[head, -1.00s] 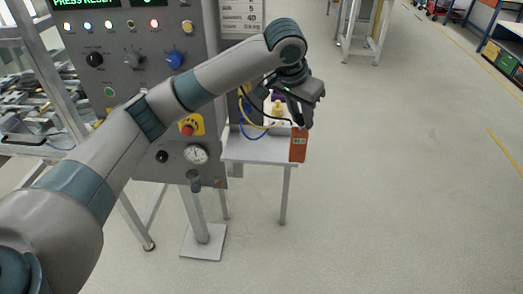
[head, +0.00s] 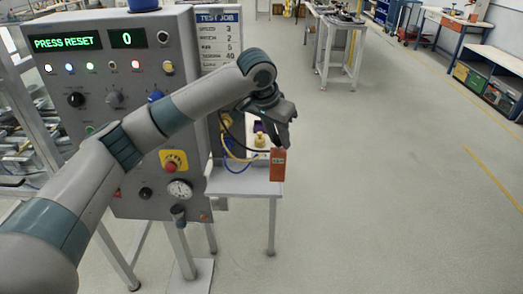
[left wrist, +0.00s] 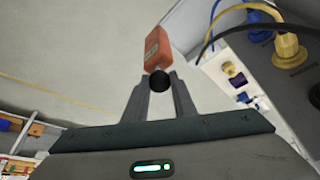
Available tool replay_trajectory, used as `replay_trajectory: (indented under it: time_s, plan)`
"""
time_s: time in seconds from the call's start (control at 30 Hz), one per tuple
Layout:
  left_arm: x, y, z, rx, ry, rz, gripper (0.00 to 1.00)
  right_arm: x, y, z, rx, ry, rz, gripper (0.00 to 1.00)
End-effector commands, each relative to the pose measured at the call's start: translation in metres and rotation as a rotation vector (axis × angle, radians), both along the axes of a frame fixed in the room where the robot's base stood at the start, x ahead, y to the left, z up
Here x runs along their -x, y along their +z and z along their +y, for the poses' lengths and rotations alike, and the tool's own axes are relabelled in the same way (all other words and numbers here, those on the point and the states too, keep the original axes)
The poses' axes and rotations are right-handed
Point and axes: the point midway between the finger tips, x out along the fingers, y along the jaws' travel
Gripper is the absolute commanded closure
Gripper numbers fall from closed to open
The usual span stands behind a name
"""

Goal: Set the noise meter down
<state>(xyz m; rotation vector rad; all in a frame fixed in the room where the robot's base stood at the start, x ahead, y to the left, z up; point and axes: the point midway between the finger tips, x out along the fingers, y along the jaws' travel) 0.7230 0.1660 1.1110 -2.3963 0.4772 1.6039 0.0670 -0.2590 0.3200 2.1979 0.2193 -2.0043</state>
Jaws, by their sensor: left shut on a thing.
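The noise meter is an orange-red box (head: 277,165) with a small label and a black round tip, which shows in the left wrist view (left wrist: 157,48). My left gripper (head: 281,143) is shut on it near the black tip, with the box extending beyond the fingers (left wrist: 159,88). In the head view the meter overlaps the right edge of a small pale table (head: 235,183). In the left wrist view it shows against the floor, just beside the table's edge. I cannot tell whether it touches the table. My right gripper is not in view.
A grey control console (head: 125,75) with lights, knobs and a red stop button (head: 172,166) stands left of the table. Open floor (head: 390,190) lies to the right.

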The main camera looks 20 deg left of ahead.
Motion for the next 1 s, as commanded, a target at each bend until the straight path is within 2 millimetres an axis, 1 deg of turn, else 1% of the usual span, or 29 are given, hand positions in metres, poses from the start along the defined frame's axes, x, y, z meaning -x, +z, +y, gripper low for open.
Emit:
replay_trajectory:
  time_s: [0.03, 0.2, 0.3, 0.4, 0.6, 0.87, 1.0]
  plan:
    - [-0.007, -0.002, 0.009, 0.0, 0.006, 0.002, 1.0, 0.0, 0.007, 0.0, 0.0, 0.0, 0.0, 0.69]
    - [-0.03, -0.022, 0.032, 0.0, 0.005, 0.001, 1.0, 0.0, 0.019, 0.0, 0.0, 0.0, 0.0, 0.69]
    - [-0.041, -0.032, 0.044, -0.002, 0.005, 0.0, 1.0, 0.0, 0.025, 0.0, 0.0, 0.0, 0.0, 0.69]
    - [-0.05, -0.04, 0.052, 0.0, 0.003, 0.0, 1.0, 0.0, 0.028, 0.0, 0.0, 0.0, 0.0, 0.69]
    - [-0.056, -0.047, 0.058, 0.0, 0.0, -0.002, 1.0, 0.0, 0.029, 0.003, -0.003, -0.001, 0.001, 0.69]
    - [-0.056, -0.047, 0.058, 0.0, 0.0, -0.002, 1.0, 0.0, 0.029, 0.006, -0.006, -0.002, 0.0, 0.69]
    - [-0.055, -0.055, 0.058, -0.001, 0.0, 0.0, 1.0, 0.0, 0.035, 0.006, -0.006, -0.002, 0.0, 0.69]
